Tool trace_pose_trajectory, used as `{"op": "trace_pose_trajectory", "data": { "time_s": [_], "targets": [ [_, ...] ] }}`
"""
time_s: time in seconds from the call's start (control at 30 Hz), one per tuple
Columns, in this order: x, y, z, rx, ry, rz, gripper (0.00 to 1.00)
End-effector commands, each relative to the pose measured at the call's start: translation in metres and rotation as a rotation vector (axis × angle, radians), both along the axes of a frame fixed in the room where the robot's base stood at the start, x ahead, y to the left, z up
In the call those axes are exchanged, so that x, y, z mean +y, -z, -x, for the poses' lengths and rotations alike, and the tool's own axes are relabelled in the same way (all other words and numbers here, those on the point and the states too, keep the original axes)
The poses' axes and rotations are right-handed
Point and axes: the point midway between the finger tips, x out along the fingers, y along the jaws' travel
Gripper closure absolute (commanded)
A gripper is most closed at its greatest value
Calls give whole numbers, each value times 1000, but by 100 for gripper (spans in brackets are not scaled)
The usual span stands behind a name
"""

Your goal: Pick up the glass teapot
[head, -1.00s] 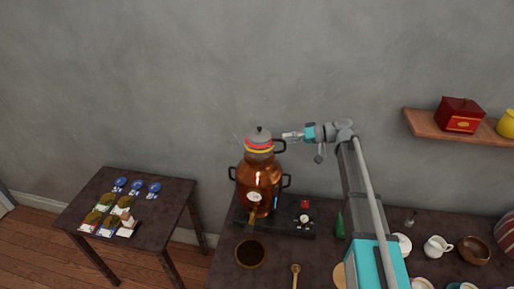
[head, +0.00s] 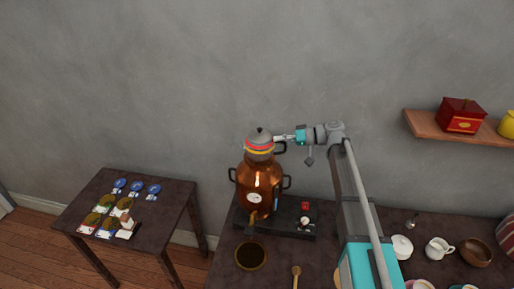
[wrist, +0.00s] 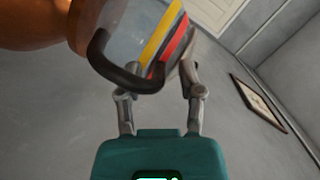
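The glass teapot (head: 258,146), greyish with red and yellow bands, a dark knob and a dark handle, stands on top of a copper samovar (head: 261,185). Its handle points right, toward my gripper (head: 282,138). In the wrist view, the teapot (wrist: 130,30) is at the top, partly cut off by the frame. Its black handle (wrist: 112,72) curves in front of the left finger, and one end of it shows between the two fingers of my gripper (wrist: 158,82). The fingers are apart. Whether either finger touches the handle or the teapot cannot be told.
The samovar stands on a dark table with a brown bowl (head: 251,255), a spoon (head: 296,272) and white cups (head: 438,248) around it. A side table (head: 163,213) with small items is at left. A wall shelf (head: 478,132) holds a red box (head: 460,115).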

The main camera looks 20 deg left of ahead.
Motion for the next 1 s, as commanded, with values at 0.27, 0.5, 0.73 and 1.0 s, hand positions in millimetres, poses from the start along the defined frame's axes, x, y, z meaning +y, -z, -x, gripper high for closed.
{"op": "trace_pose_trajectory", "data": {
  "time_s": [0.27,0.5,0.73,1.0],
  "targets": [
    [0,0,0,0,0,0,100],
    [0,-1,0,1,0,-2,100],
    [0,-1,0,0,0,-1,100],
    [0,-9,0,1,0,-2,100]
  ]
}}
